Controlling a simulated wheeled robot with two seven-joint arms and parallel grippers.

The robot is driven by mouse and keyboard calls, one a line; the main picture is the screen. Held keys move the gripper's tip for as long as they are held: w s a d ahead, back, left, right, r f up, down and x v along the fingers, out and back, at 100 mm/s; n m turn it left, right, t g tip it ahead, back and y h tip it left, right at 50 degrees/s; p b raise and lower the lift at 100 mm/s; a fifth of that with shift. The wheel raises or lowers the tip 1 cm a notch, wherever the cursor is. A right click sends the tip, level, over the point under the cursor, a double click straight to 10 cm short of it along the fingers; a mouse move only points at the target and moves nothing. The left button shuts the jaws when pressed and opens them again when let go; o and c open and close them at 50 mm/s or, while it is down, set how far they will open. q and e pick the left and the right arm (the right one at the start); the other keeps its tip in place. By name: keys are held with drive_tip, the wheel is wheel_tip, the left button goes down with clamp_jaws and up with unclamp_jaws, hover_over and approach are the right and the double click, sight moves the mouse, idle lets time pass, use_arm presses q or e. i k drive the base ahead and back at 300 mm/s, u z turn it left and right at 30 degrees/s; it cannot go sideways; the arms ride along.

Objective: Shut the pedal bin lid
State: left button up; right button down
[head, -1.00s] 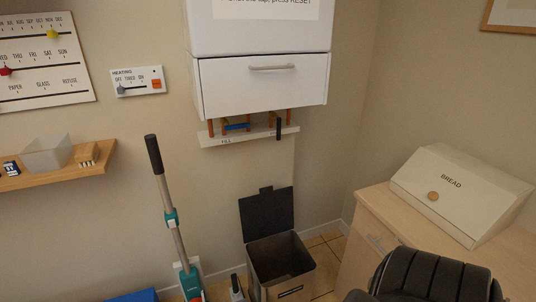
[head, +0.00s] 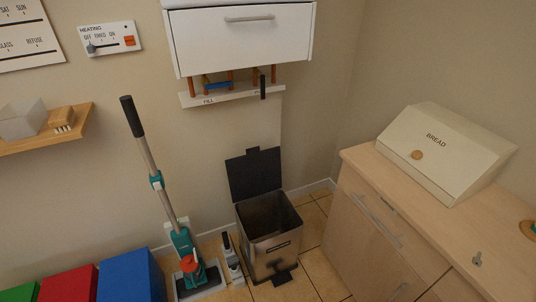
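The pedal bin (head: 270,238) stands on the tiled floor against the wall, a square metallic bin with a dark open inside. Its black lid (head: 254,174) is up, leaning back near upright against the wall behind the bin. A dark pedal (head: 283,277) shows at the foot of its front. Neither of my grippers is in the head view.
A teal floor mop (head: 182,241) and a small grey device (head: 231,258) stand left of the bin. Green, red and blue boxes (head: 130,277) are at the lower left. A wooden cabinet (head: 385,225) with a bread box (head: 441,155) stands on the right. Floor before the bin looks clear.

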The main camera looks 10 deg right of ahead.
sight(255, 173)
drive_tip(key=z, duration=0.15)
drive_tip(key=i, duration=0.7)
drive_tip(key=u, duration=0.75)
drive_tip(key=i, duration=0.5)
drive_tip(key=u, duration=0.55)
